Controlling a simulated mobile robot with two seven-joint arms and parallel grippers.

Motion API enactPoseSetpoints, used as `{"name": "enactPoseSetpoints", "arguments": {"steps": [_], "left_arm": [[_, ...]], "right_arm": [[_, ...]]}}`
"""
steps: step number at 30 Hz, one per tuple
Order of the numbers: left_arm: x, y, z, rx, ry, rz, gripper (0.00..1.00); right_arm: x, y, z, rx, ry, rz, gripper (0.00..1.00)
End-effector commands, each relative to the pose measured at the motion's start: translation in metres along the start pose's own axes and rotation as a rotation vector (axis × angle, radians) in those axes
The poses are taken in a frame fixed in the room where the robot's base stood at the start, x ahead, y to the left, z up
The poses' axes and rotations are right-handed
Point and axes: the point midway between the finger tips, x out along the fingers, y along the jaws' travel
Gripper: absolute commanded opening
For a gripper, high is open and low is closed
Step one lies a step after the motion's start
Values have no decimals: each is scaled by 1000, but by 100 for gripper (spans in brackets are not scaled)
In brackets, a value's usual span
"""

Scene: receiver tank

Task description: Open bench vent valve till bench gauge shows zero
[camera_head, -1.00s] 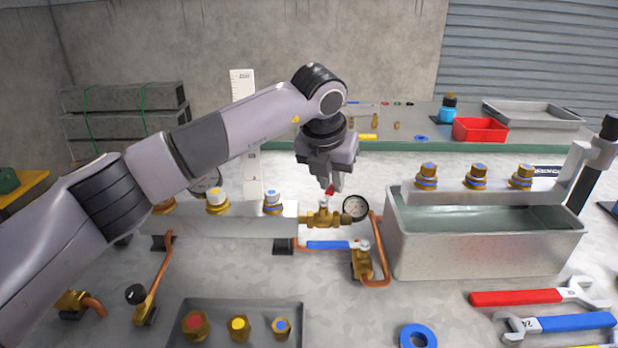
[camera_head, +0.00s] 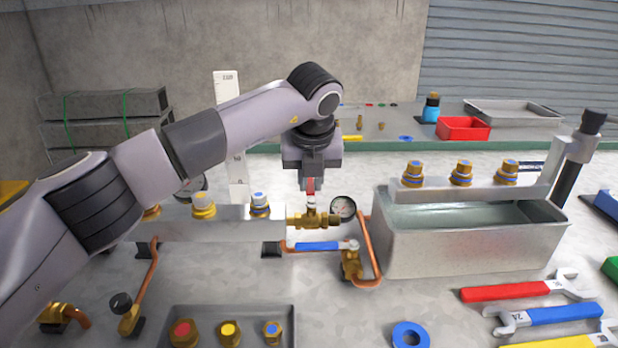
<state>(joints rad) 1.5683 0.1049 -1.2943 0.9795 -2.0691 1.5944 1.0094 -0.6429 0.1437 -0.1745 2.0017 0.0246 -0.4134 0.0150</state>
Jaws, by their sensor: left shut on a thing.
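The brass bench vent valve (camera_head: 312,219) sits at the right end of the silver manifold block (camera_head: 232,222). Its small red handle (camera_head: 311,188) stands up from the valve. My left gripper (camera_head: 311,184) points down over the valve and is shut on the red handle, whose upper part it hides. My right gripper is not in view.
A blue-handled valve (camera_head: 318,246) and copper pipe (camera_head: 371,262) are just below. A metal water tank (camera_head: 470,249) stands close on the right. A tray of brass caps (camera_head: 286,312) and wrenches (camera_head: 505,290) lie in front. A second gauge (camera_head: 191,187) is partly hidden by my arm.

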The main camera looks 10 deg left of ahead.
Motion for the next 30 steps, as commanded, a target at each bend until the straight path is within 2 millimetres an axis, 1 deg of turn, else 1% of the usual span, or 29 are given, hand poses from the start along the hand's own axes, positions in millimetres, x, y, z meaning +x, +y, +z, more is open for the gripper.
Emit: {"name": "enactPoseSetpoints", "arguments": {"steps": [5,6,8,9,16,19,23,27,30], "left_arm": [[-1,1,2,-9,-3,1,0],[-1,1,2,-9,-3,1,20],[-1,1,2,-8,-2,1,40],[-1,1,1,-8,-2,1,44],[0,1,1,-4,-1,0,44],[-5,0,1,-3,-2,-1,44],[-22,0,1,-2,-4,-2,44],[-46,1,1,-4,-4,-1,44],[-60,1,2,-6,-4,0,44]], "right_arm": [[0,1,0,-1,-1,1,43],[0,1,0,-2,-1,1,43],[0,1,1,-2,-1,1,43],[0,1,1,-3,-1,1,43],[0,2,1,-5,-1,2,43],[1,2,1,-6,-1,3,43],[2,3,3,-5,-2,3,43],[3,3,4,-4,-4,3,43],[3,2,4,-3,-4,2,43]]}}
